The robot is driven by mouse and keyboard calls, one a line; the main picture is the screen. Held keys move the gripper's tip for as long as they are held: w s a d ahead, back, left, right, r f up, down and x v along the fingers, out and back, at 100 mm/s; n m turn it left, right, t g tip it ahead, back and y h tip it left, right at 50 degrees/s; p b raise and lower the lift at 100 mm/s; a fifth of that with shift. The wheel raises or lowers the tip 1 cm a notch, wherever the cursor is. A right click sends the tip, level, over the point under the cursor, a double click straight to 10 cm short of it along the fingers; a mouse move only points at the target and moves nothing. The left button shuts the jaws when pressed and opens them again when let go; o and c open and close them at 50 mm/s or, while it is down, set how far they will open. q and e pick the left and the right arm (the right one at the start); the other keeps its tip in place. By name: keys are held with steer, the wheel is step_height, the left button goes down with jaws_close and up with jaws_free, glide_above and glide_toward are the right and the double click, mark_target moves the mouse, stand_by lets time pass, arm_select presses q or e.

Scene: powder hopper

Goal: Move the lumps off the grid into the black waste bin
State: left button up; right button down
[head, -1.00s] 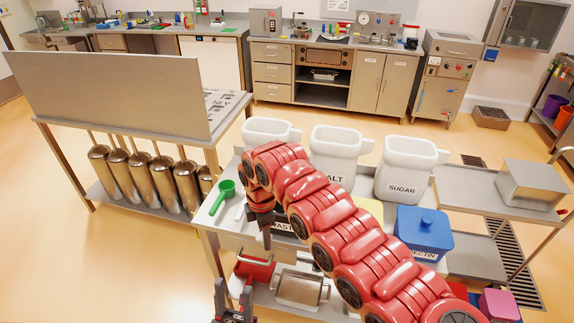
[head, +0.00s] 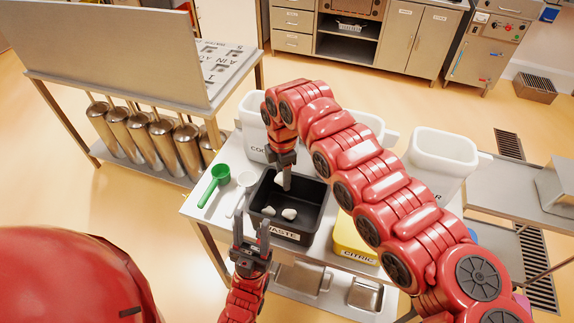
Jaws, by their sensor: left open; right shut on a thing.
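The black waste bin (head: 291,236), labelled WASTE, stands on the steel table. Two pale lumps lie on its floor, a left lump (head: 268,211) and a right lump (head: 289,214). My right gripper (head: 286,181) points down inside the bin's outline, towards its back, shut on another pale lump (head: 279,180) partly hidden by the fingers. I cannot tell whether this lump touches the bin floor. My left gripper (head: 251,241) is open and empty, fingers up, just in front of the bin's left front corner. The grid is not in view.
A green scoop (head: 214,184) and a white scoop (head: 243,187) lie left of the bin. White tubs, one of them at the right (head: 441,160), stand behind. A yellow CITRIC box (head: 352,240) is close on the bin's right. My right arm crosses over the table's right side.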

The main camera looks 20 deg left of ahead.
steer(key=shift+s+f, duration=0.25)
steer(key=shift+f, duration=0.1)
step_height(320, 180, down, 5)
steer(key=shift+w+r+b, duration=0.1)
steer(key=shift+w+b, duration=0.05)
steer(key=shift+b, duration=0.35)
steer(key=shift+c, duration=1.4)
jaws_free()
